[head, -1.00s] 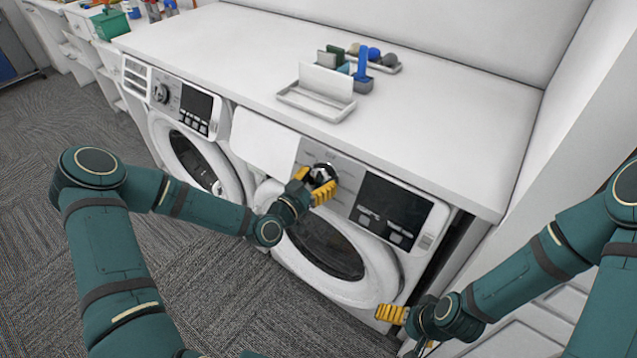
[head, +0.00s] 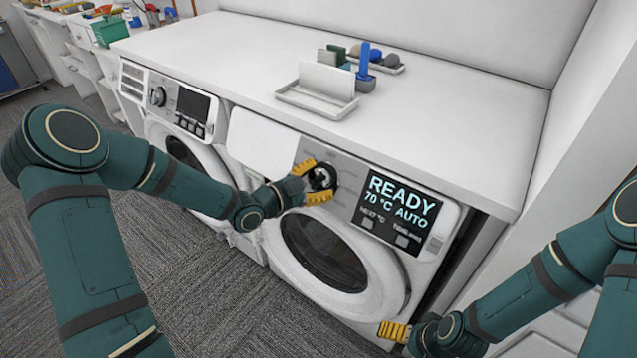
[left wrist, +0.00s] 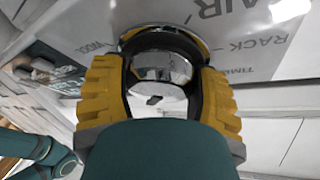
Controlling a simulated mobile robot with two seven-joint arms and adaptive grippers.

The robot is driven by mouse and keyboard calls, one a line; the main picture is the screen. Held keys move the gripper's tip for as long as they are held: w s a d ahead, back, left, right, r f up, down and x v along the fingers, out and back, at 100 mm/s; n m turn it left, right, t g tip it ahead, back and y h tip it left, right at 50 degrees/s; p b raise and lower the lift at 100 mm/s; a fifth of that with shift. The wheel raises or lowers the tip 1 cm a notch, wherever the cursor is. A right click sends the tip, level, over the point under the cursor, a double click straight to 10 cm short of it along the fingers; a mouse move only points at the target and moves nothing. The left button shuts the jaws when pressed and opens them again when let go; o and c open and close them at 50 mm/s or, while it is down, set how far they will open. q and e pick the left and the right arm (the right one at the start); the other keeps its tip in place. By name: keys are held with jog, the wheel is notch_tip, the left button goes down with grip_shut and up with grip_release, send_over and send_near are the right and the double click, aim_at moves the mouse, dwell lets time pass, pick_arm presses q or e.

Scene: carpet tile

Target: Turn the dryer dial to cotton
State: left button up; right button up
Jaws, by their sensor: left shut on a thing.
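The dryer (head: 345,287) is the right-hand white machine under the counter. Its dial (head: 321,178) is a round dark and chrome knob on the grey panel, left of a lit display (head: 397,206) reading "READY 70 °C AUTO". My left gripper (head: 318,182) has its yellow fingers on either side of the dial, shut on it. In the left wrist view the chrome dial (left wrist: 160,75) sits between the two fingers, with panel words "AIR", "RACK" and "TIMED" beside it. Cotton's label is not readable. My right gripper (head: 394,331) is low, by the dryer's lower right; its opening is unclear.
A second machine (head: 185,120) with a dark display stands to the left. The white counter (head: 220,60) above holds a tray (head: 316,98) and small items. A white wall closes the right side; carpet (head: 190,290) is open in front.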

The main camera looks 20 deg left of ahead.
dwell(0.4)
pick_arm(q)
jog(key=o, duration=1.2)
jog(key=v, duration=1.2)
jog(key=shift+r, duration=0.1)
